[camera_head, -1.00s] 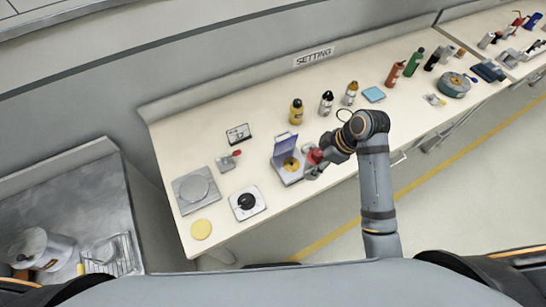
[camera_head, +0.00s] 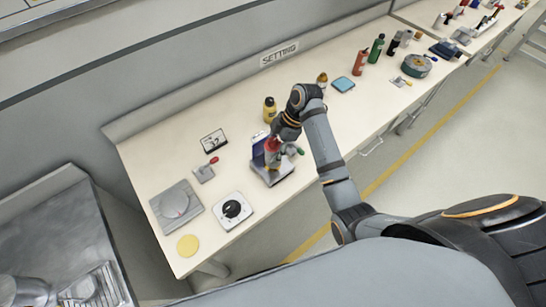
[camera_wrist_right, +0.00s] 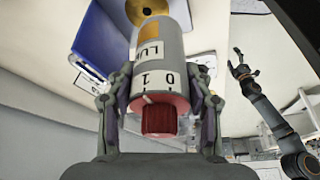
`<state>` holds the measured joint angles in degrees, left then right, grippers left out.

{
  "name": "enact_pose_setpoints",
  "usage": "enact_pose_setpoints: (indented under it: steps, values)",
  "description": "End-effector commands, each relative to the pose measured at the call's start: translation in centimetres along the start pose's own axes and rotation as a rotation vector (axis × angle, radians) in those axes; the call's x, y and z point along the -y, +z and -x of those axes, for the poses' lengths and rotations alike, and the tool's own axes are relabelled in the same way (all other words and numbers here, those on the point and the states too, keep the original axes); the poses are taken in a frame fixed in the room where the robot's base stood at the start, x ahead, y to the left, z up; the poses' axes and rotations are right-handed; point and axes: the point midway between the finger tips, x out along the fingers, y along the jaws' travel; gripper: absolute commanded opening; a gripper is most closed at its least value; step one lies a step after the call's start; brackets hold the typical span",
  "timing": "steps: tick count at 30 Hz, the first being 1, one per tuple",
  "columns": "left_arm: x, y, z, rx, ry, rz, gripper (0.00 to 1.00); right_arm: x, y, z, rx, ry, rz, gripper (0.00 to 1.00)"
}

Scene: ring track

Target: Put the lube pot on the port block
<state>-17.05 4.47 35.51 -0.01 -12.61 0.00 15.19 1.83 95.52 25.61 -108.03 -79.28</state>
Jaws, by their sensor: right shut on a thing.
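The lube pot (camera_wrist_right: 160,65) is a grey cylinder with dark print, an orange patch and a red ribbed cap. My right gripper (camera_wrist_right: 160,100) is shut on it, one finger on each side. In the head view the pot's red part (camera_head: 272,146) and my right gripper (camera_head: 279,138) are over a grey block with a raised blue-purple panel (camera_head: 257,148), likely the port block (camera_head: 284,180). A brass disc (camera_wrist_right: 158,8) shows past the pot. Whether the pot touches the block is hidden. My left gripper (camera_wrist_right: 238,64) appears open and empty in the right wrist view.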

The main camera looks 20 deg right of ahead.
Motion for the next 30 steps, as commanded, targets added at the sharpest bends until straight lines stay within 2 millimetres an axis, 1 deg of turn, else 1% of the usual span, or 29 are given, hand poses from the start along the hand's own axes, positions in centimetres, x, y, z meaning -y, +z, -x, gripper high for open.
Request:
enact_pose_setpoints:
  steps: [1,3,11,13,15,18,28,29,30]
  values:
    - [0.0,-0.1,0.6,0.0,0.0,0.0,0.78,-0.6,0.2,-0.2,0.001,-0.002,0.0,0.14]
    - [0.0,-0.1,0.6,0.0,0.0,0.0,0.78,-1.2,0.6,-0.8,0.0,0.001,0.0,0.14]
    - [0.1,0.1,0.8,0.002,0.0,0.0,0.78,-1.8,1.1,-1.7,0.0,0.0,0.001,0.14]
    - [0.1,0.1,1.7,0.003,0.0,0.0,0.78,-1.8,1.4,-2.5,0.0,-0.004,-0.001,0.14]
    - [0.2,0.0,2.1,0.003,0.0,0.0,0.78,-1.8,1.8,-3.5,0.0,-0.002,-0.001,0.14]
    - [0.2,0.0,2.2,0.002,-0.001,-0.001,0.78,-1.8,2.2,-4.4,0.0,0.0,0.002,0.14]
    - [0.2,0.0,1.9,0.002,-0.001,-0.001,0.78,-1.8,2.4,-4.9,0.0,0.001,0.002,0.14]
    - [0.3,0.0,2.0,0.002,-0.001,-0.001,0.78,-1.8,2.4,-4.8,0.0,0.001,0.002,0.56]
    - [0.3,0.0,2.0,0.002,-0.001,-0.001,0.78,-1.8,2.4,-4.8,0.0,0.001,0.002,0.61]
